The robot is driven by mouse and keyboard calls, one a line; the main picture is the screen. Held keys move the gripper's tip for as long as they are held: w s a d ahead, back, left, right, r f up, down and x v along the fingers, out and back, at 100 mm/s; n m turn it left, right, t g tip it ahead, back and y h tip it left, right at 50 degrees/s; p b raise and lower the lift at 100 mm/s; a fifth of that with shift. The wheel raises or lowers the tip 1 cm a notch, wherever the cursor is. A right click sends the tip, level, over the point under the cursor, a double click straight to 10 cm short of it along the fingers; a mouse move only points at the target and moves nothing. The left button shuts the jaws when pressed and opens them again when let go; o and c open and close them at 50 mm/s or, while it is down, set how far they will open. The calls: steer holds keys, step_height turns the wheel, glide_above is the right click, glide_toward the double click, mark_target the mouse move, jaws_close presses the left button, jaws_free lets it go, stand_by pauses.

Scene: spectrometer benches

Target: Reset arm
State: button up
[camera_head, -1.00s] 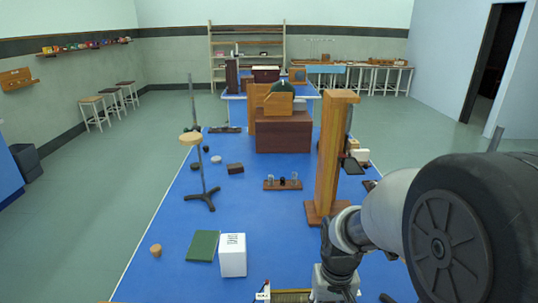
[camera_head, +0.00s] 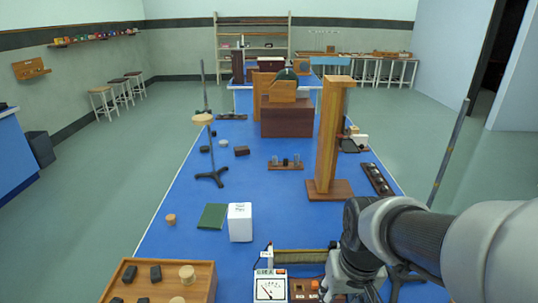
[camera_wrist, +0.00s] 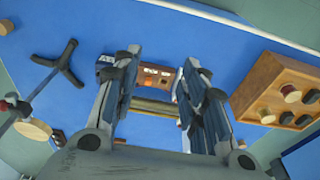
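My gripper (camera_wrist: 161,58) is open in the wrist view, its two fingers apart with nothing held between them. Behind the gap, at a distance, lies a wooden box with orange and white parts (camera_wrist: 155,77). In the head view my arm comes in from the right edge and bends down over the near right of the blue bench (camera_head: 270,205). The fingertips are not clear there.
A wooden tray with stoppers (camera_head: 205,270), a meter (camera_head: 270,289) and a white box (camera_head: 240,222) stand near the front. A tall wooden post (camera_head: 328,140) and a tripod stand (camera_head: 211,150) rise from the bench.

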steer(key=s+r+t, duration=0.2)
steer(key=s+r, duration=0.5)
steer(key=s, duration=0.4)
steer(key=shift+r+t, duration=0.2)
steer(key=shift+t, duration=0.2)
